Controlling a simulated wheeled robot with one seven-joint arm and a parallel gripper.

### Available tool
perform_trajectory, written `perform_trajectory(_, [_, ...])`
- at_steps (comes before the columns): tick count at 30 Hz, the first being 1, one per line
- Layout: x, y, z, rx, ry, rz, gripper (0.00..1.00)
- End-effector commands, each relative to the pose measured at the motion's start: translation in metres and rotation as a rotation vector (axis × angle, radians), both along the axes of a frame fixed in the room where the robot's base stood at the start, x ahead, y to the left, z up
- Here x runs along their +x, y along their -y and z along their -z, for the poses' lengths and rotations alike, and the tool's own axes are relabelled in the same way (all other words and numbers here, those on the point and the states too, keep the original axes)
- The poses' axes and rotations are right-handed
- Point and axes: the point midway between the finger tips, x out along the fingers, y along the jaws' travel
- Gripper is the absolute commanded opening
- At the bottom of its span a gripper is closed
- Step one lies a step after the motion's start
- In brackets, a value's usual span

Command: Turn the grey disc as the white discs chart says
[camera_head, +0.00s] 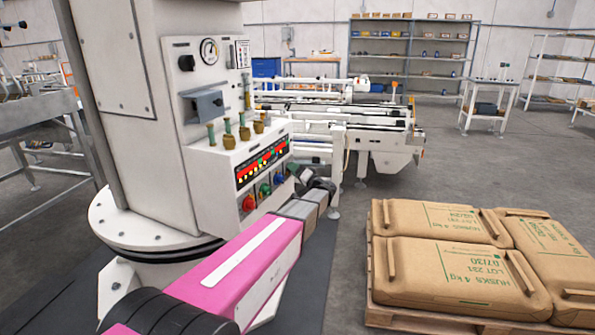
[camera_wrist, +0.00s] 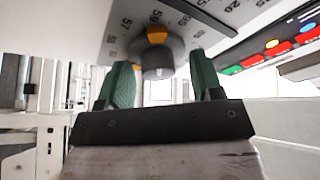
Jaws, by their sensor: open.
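The grey disc (camera_wrist: 158,58) is a round knob with an orange mark on its rim. In the wrist view it sits at top centre on a pale panel with printed numbers around it. My gripper (camera_wrist: 162,76) is open, its two green fingers on either side of the disc, with visible gaps. I cannot tell how deep the fingers reach along it. In the head view my gripper (camera_head: 318,186) is at the right end of the control panel, and the grey disc cannot be made out there. A small chart card (camera_head: 243,54) is on the column beside the gauge; its print is too small to read.
The control panel (camera_head: 240,185) carries red, green and blue knobs and a lit strip close to my arm. Several brass-coloured handles stand above it. A pallet of brown sacks (camera_head: 450,270) is at the right. A conveyor (camera_head: 380,130) stands behind. Floor between them is clear.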

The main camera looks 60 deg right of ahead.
Motion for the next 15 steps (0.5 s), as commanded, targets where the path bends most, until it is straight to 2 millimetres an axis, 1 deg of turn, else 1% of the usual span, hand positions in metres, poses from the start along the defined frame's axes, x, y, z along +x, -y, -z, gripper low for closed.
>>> perform_trajectory(5, [-0.0001, 0.0, 0.0, 0.0, 0.0, 0.0, 0.6])
perform_trajectory(6, [-0.0001, 0.0, 0.0, 0.0, 0.0, 0.0, 0.54])
perform_trajectory(8, [-0.0002, 0.0, 0.0001, 0.0, 0.0, 0.0, 0.34])
perform_trajectory(9, [-0.0002, 0.0, 0.0001, 0.0, 0.0, 0.0, 0.21])
perform_trajectory(10, [-0.0003, -0.0001, 0.0, 0.0, 0.0, 0.0, 0.11])
perform_trajectory(15, [-0.0004, -0.0006, -0.0004, 0.001, 0.001, -0.001, 0.11])
